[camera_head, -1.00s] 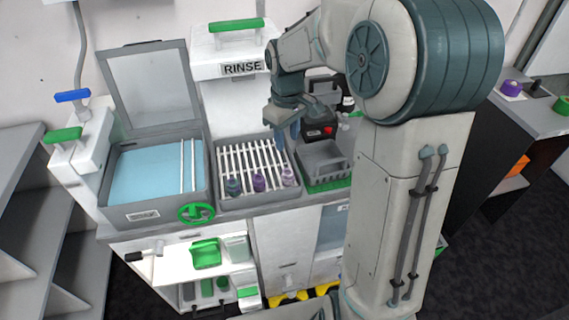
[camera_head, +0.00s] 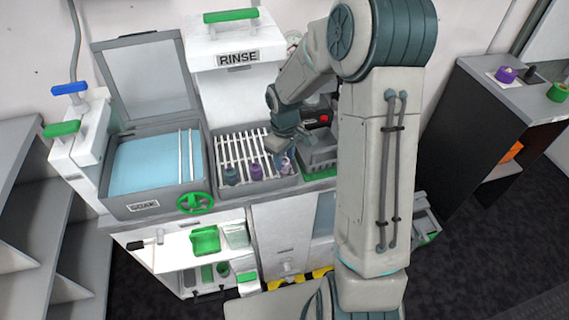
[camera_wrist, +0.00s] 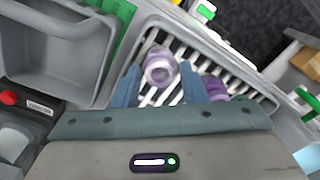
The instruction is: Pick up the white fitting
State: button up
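The white fitting (camera_head: 286,165) stands at the right end of the front row on the slatted rinse rack (camera_head: 232,142). It looks whitish with a lilac tint. The fingers look apart, with small gaps to the fitting. In the head view my gripper (camera_head: 284,146) partly hides the fitting.
A purple fitting (camera_head: 256,171) and a dark teal fitting (camera_head: 230,175) stand to the left on the rack. A grey basket (camera_wrist: 55,45) sits close beside the rack. The soak tank (camera_head: 155,165) with its lid up is to the left. The rinse tower (camera_head: 235,85) rises behind.

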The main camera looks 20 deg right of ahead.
jog(key=shift+f, duration=0.95)
jog(key=c, duration=0.6)
jog(key=shift+c, duration=0.2)
jog(key=shift+w+r, duration=0.1)
jog(key=shift+r, duration=0.05)
